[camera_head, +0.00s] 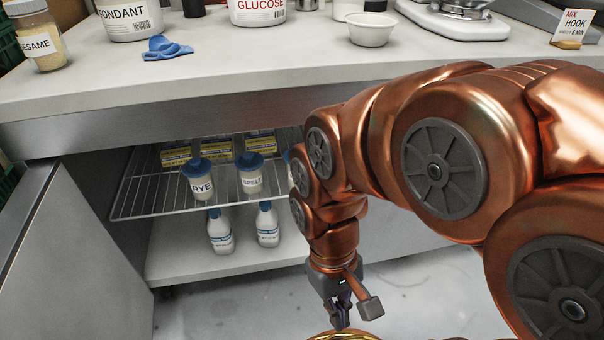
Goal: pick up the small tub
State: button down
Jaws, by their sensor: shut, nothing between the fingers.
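A small white, bowl-like tub (371,36) stands on the worktop, near its front edge, right of centre. Larger white tubs marked FONDANT (130,20) and GLUCOSE (258,14) stand farther left, cut off by the top edge of the view. My gripper (341,318) hangs low in front of the open cabinet, well below the worktop and far from the small white tub. It points down, with its dark fingers together and empty. My arm crosses the right side and hides part of the cabinet.
Blue-lidded RYE (202,186) and SPELT (251,181) jars stand on a wire shelf (150,206); white bottles (219,238) stand below. The cabinet door (75,260) is open. A golden rim (345,335) shows below my gripper.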

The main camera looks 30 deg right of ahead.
aim_at(203, 187)
jog(key=z, duration=1.85)
jog(key=i, duration=0.5)
jog(key=u, duration=1.9)
